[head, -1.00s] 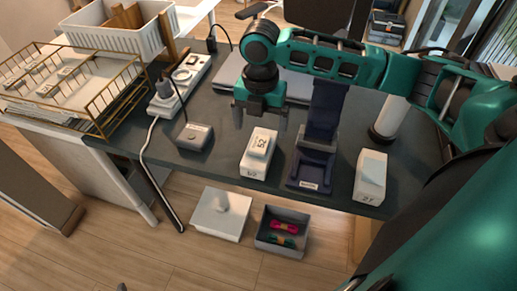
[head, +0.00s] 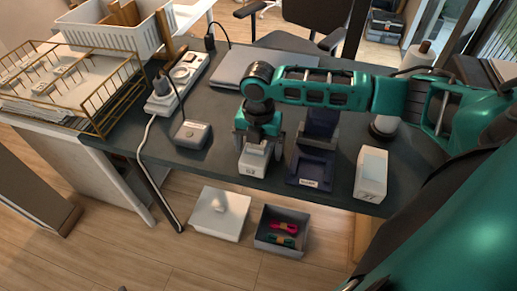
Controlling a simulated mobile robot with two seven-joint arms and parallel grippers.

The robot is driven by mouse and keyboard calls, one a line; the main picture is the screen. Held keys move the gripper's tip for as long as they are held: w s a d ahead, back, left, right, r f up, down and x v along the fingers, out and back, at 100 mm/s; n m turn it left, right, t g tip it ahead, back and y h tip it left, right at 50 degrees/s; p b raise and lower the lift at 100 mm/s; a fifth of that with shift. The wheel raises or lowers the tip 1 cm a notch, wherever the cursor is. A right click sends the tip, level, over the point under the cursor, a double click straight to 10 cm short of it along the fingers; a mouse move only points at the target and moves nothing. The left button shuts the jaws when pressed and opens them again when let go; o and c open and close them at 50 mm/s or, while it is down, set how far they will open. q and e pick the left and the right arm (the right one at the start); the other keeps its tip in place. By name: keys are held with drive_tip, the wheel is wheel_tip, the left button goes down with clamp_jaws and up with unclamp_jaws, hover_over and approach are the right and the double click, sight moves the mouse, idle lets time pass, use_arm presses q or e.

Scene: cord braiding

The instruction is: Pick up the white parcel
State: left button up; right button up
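A white parcel (head: 252,164) marked with a number stands near the table's front edge in the head view. My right gripper (head: 259,146) is low over it, pointing down, with its fingers spread to either side of the parcel's upper part. The fingers look open; whether they touch the parcel is hard to see. The gripper hides the parcel's top. A second white box (head: 371,175), marked 27, stands upright farther right. My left gripper is not in view.
A dark blue stand (head: 313,165) is close to the parcel's right. A grey box with a cable (head: 192,135) is to its left. A power strip (head: 178,83), wire basket (head: 110,95) and laptop (head: 265,69) lie farther back. Bins (head: 283,246) are on the floor.

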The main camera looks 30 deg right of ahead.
drive_tip(key=c, duration=1)
drive_tip(key=shift+r, duration=0.1)
wheel_tip(320, 180, up, 20)
drive_tip(key=p, duration=0.3)
